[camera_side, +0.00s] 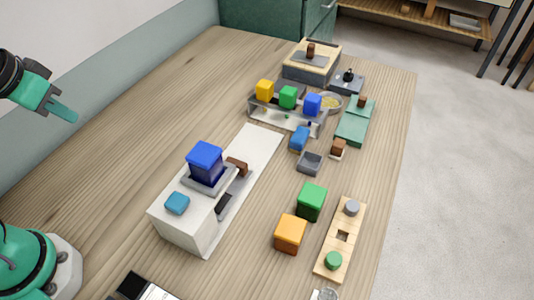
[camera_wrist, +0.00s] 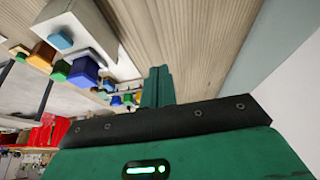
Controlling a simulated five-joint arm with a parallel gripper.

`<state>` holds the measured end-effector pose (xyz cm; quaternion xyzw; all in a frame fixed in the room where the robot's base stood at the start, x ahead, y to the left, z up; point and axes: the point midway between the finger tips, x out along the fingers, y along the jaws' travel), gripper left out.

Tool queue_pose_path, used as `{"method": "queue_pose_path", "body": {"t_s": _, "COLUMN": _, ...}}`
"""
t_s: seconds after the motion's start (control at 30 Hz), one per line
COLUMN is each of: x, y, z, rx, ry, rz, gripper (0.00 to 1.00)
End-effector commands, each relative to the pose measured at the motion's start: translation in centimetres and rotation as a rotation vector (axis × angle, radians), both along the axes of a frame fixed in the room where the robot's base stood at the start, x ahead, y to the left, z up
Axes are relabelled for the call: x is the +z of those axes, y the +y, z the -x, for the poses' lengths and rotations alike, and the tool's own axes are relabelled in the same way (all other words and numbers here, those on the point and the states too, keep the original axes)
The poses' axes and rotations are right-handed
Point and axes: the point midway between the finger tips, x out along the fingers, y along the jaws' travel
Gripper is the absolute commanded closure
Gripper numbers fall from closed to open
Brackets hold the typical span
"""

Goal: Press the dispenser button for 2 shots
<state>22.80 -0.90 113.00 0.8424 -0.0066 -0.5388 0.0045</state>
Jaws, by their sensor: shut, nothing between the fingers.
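The dispenser is a white block (camera_side: 175,225) on the wooden table, with a light-blue button (camera_side: 177,203) on its near top end. Behind the button a dark-blue cube-topped container (camera_side: 205,160) sits on a grey plate. My gripper (camera_side: 65,112) is shut and empty, in the air at the far left of the side view, well apart from the button. In the wrist view my shut fingers (camera_wrist: 158,86) point away from the camera; the dispenser (camera_wrist: 85,22) and its button (camera_wrist: 61,40) are at the upper left.
A green cube (camera_side: 311,202) and an orange cube (camera_side: 290,233) stand right of the dispenser, beside a wooden peg board (camera_side: 340,240). A rack (camera_side: 285,115) with yellow, green and blue blocks stands farther back. The table between my gripper and the dispenser looks clear.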

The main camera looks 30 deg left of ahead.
Motion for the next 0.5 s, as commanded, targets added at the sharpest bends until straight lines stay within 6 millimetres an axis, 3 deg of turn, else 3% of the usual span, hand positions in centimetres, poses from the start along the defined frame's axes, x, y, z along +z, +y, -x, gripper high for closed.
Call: {"method": "queue_pose_path", "body": {"t_s": 0.5, "x": 0.4, "y": -5.0, "z": -1.7, "rx": -0.025, "ry": 0.304, "rz": 0.009, "gripper": 1.00}}
